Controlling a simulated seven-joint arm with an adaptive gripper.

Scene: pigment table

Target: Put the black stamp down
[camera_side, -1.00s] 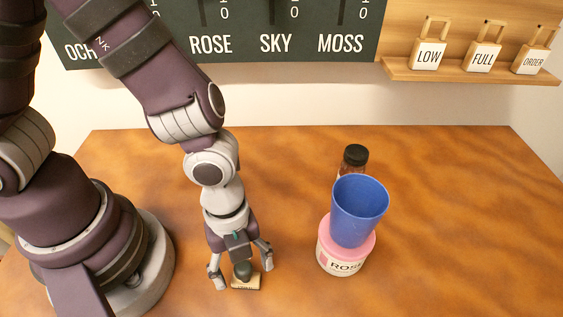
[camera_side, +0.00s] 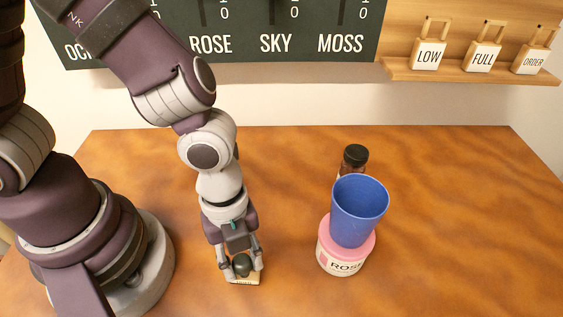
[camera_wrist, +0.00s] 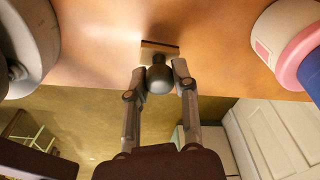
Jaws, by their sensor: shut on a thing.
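The black stamp has a dark rounded knob (camera_side: 242,263) on a flat pale wooden base (camera_side: 245,281). It stands upright at the front of the table, left of the middle. My gripper (camera_side: 243,268) is shut on the knob, one finger on each side. In the wrist view the knob (camera_wrist: 159,78) sits between the fingertips of my gripper (camera_wrist: 160,75), with the base beyond it. The base seems to be at or very near the table top; I cannot tell whether it touches. The underside of the stamp is hidden.
A pink-lidded jar (camera_side: 341,262) labelled ROSE stands to the right, with a blue cup (camera_side: 360,212) on top. A dark-capped bottle (camera_side: 354,157) is behind them. The table (camera_side: 460,220) is clear on the right.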

